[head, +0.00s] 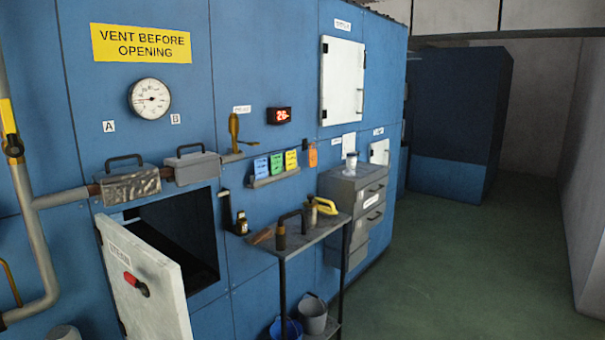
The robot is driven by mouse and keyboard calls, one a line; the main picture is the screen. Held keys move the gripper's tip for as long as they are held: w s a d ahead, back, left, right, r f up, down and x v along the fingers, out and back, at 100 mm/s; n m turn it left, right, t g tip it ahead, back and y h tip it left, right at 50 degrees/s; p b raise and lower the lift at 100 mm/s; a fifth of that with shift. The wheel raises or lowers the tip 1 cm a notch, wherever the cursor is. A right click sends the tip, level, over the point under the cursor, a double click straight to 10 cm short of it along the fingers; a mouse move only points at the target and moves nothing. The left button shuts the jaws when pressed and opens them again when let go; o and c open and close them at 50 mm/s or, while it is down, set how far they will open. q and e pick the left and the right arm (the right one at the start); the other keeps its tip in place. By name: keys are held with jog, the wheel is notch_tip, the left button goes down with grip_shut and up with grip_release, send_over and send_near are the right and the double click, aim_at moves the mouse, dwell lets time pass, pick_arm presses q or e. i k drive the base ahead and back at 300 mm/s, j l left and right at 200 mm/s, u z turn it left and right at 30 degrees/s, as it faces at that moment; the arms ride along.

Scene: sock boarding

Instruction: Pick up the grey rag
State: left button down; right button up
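I cannot make out a grey rag for certain. A grey, crinkled, shiny surface (131,187) shows on the left one of two handled boxes on the blue machine's front; I cannot tell whether it is cloth or the box's own covering. Neither of my grippers is in view.
A white door (150,290) stands open at a dark opening (175,240). A small trolley (312,232) holds several tools, with a blue bucket (287,328) and a grey bucket (313,315) below. A drawer cabinet (345,186) stands behind it. Green floor (460,270) on the right is clear.

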aim_at(347, 173)
jog(key=i+l+u, duration=0.2)
jog(key=u, duration=0.15)
jog(key=i+l+u, duration=0.15)
jog(key=u, duration=0.2)
jog(key=i+l+u, duration=0.1)
jog(key=l+u, duration=0.25)
jog(key=i+l+u, duration=0.15)
jog(key=l, duration=0.5)
jog(key=i+l+u, duration=0.2)
jog(key=l, duration=0.45)
jog(key=i+l+u, duration=0.15)
jog(key=l, duration=0.5)
jog(key=l+u, duration=0.15)
jog(key=l, duration=0.55)
